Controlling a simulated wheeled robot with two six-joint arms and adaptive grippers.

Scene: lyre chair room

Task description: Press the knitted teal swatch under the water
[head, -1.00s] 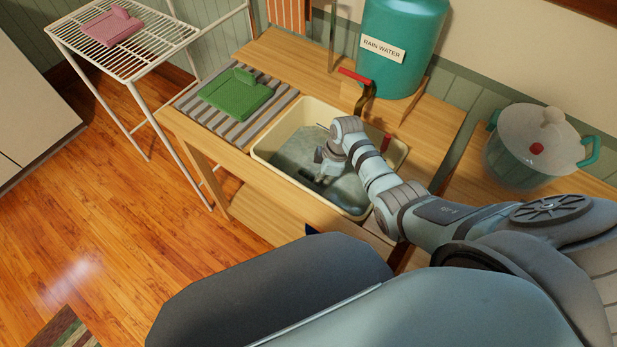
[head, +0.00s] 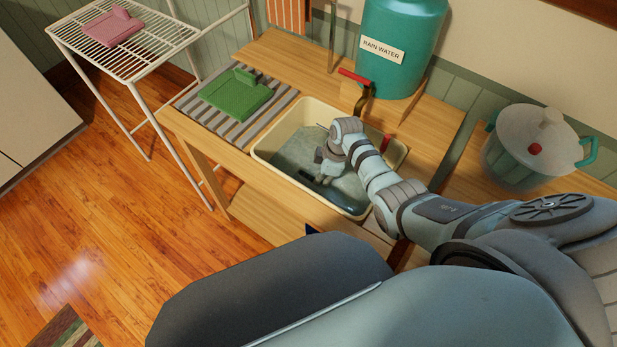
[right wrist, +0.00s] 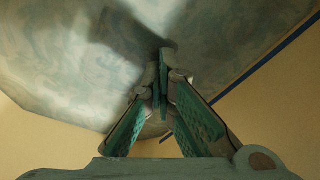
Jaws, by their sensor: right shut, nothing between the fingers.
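The cream basin (head: 262,158) is set in the wooden stand and holds grey-blue water (head: 292,152). My right gripper (head: 320,178) points down into the basin at the water, left of its middle. In the right wrist view its fingers (right wrist: 161,84) are shut together over the cloudy water (right wrist: 75,65), with nothing between them. I cannot make out the teal swatch in either view; my arm and gripper cover part of the basin. My left gripper is not in view.
A pink one (head: 111,28) lies on a white wire rack (head: 150,45). A teal rain water tank (head: 403,25) and a lidded pot (head: 525,150) stand beyond.

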